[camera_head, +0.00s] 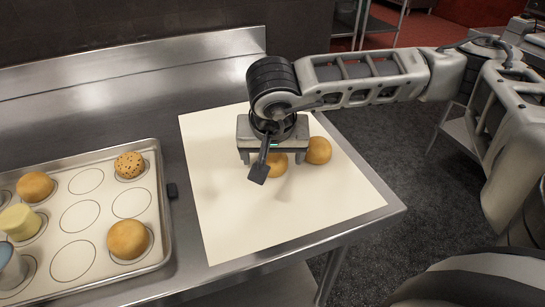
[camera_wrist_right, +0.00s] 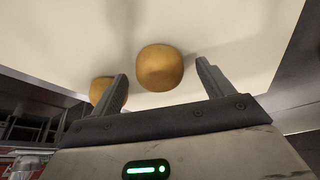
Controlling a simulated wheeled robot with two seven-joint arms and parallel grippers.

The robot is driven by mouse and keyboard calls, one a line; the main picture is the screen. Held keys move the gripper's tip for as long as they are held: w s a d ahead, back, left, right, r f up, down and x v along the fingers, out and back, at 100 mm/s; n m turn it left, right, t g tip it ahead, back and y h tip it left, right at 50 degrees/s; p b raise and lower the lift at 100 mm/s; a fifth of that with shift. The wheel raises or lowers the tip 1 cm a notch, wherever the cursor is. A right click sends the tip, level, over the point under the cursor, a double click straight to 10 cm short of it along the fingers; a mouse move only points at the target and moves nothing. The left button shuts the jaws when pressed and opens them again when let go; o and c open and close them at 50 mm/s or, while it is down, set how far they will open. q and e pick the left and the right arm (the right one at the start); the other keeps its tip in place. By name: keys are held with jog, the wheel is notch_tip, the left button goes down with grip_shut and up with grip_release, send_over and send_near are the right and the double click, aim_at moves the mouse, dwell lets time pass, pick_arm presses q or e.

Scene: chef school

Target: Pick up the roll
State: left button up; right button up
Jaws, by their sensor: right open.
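Two round golden-brown rolls lie on the cream sheet (camera_head: 330,207). One roll (camera_head: 279,168) is under my right gripper (camera_head: 272,160) and partly hidden by it. The other roll (camera_head: 319,150) lies just to the right, outside the fingers. In the right wrist view, one roll (camera_wrist_right: 160,67) shows whole in the gap ahead of my open, empty fingers (camera_wrist_right: 163,80). The other roll (camera_wrist_right: 101,88) is partly behind the left finger. I cannot tell whether the fingers touch either roll. My left gripper is out of view.
A metal tray (camera_head: 165,235) with printed circles stands at the left. It holds a speckled roll (camera_head: 129,165), brown rolls (camera_head: 127,240) (camera_head: 35,187), a pale yellow piece (camera_head: 20,222) and a blue-and-white item (camera_head: 10,268). The sheet's front is clear. The steel table (camera_head: 385,213) ends at the right.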

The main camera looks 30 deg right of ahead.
jog(key=shift+w+d+f, duration=0.1)
jog(key=shift+d+f, duration=0.05)
jog(key=shift+f, duration=0.3)
jog(key=c, duration=1.1)
